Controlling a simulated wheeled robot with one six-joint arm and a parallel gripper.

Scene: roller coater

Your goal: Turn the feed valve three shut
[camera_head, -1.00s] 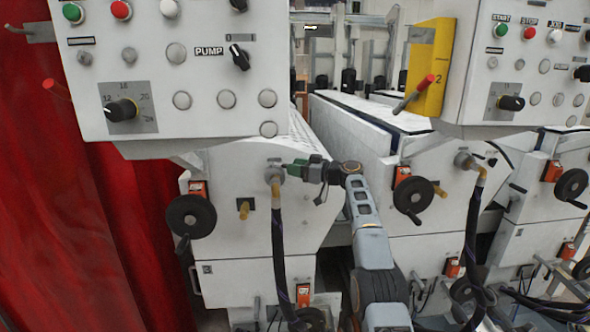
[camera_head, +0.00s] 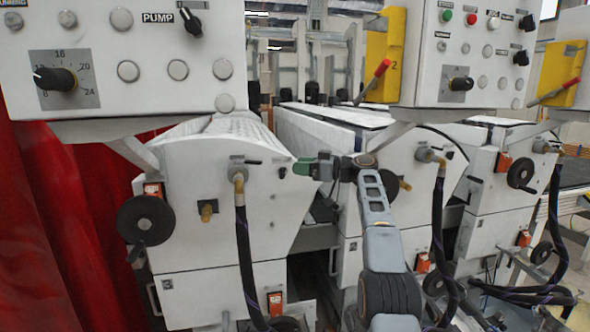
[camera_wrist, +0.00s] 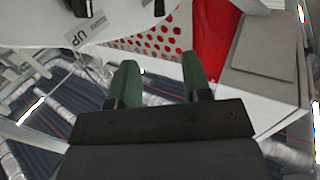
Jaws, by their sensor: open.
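Hose valves with a brass fitting and a small dark lever stand on the front of each white coater unit. The left valve (camera_head: 238,170) shows in the head view, with further valves at the middle unit (camera_head: 430,155) and the right unit (camera_head: 545,147). I cannot read a number on any of them, so which is feed valve three is unclear. My gripper (camera_head: 308,168) is right of the left valve, apart from it, in front of the gap between the left and middle units. In the wrist view its green fingers (camera_wrist: 160,82) are spread and empty.
Control panels (camera_head: 120,60) overhang the units. Black handwheels (camera_head: 146,220) stick out at the front, and dark hoses (camera_head: 247,260) hang down. A red curtain (camera_head: 50,220) is at left. The wrist view shows a red dotted surface (camera_wrist: 150,42) and a grey plate (camera_wrist: 262,45).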

